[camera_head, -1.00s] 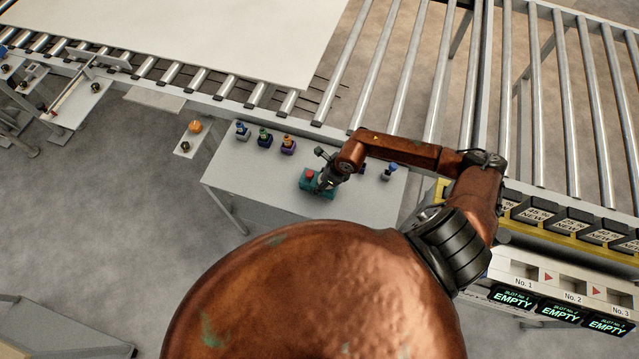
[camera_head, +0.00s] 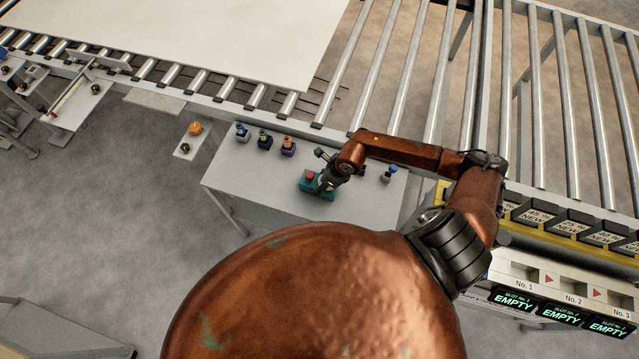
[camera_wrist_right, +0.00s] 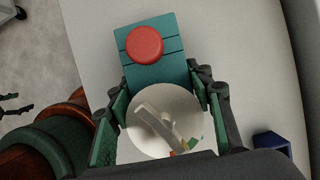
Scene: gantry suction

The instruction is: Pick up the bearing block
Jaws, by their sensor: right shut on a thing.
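A teal block with a red round button (camera_head: 308,177) sits on the small grey table; its teal top shows in the right wrist view (camera_wrist_right: 160,74). A shiny, mirror-like round piece (camera_wrist_right: 163,125) lies at the block's near end in that view. My right gripper (camera_wrist_right: 164,118), which also shows in the head view (camera_head: 326,183), has its fingers on either side of this round piece and is shut on it. I cannot tell whether the round piece is joined to the teal block, or which part is the bearing block.
On the grey table (camera_head: 255,178) stand a blue-topped piece (camera_head: 242,132), a green-topped piece (camera_head: 264,140), an orange-topped purple piece (camera_head: 288,146) and a blue-topped piece at right (camera_head: 389,173). A roller conveyor (camera_head: 345,80) runs behind. A labelled slot rack (camera_head: 560,290) stands at right.

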